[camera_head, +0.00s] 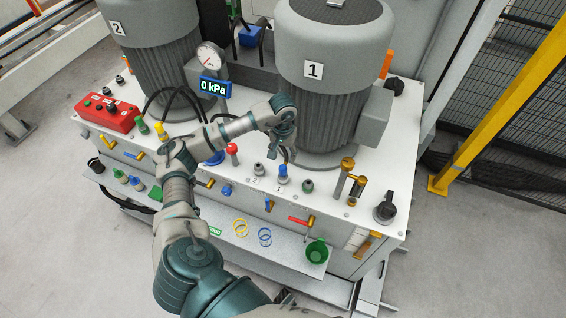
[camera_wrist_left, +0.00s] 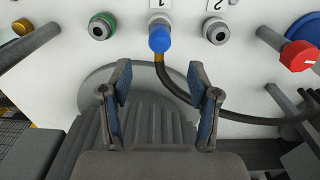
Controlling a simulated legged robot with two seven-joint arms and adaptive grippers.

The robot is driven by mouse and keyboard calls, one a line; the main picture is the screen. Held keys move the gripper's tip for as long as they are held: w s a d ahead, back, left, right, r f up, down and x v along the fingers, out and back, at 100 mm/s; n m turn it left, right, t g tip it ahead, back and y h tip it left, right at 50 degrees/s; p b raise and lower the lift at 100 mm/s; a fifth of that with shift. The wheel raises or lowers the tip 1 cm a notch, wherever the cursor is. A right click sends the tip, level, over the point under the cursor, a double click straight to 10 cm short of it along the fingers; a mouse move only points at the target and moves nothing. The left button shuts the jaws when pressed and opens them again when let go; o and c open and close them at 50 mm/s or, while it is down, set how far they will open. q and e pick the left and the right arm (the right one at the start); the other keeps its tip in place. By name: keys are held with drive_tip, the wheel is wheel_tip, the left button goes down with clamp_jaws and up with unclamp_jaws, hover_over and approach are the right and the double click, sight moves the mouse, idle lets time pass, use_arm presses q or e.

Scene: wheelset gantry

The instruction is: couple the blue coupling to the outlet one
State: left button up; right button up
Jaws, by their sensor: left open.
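The blue coupling (camera_head: 283,171) stands at the outlet marked 1 on the white deck. The left wrist view also shows the blue coupling (camera_wrist_left: 160,39), with its dark hose leading away from it past an orange-yellow sleeve. It covers the outlet's end, so I cannot tell whether it is locked. My left gripper (camera_head: 288,148) is just behind the coupling, near motor 1. My right gripper is not in view.
The grey outlet 2 (camera_wrist_left: 216,31) and a green-ringed port (camera_wrist_left: 101,27) flank the coupling. A red knob (camera_wrist_left: 298,56) stands to one side. Motor 1 (camera_head: 335,70) rises close behind the gripper. The gauge display (camera_head: 215,87) reads 0 kPa.

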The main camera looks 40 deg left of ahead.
use_arm(q)
drive_tip(key=shift+r, duration=1.45)
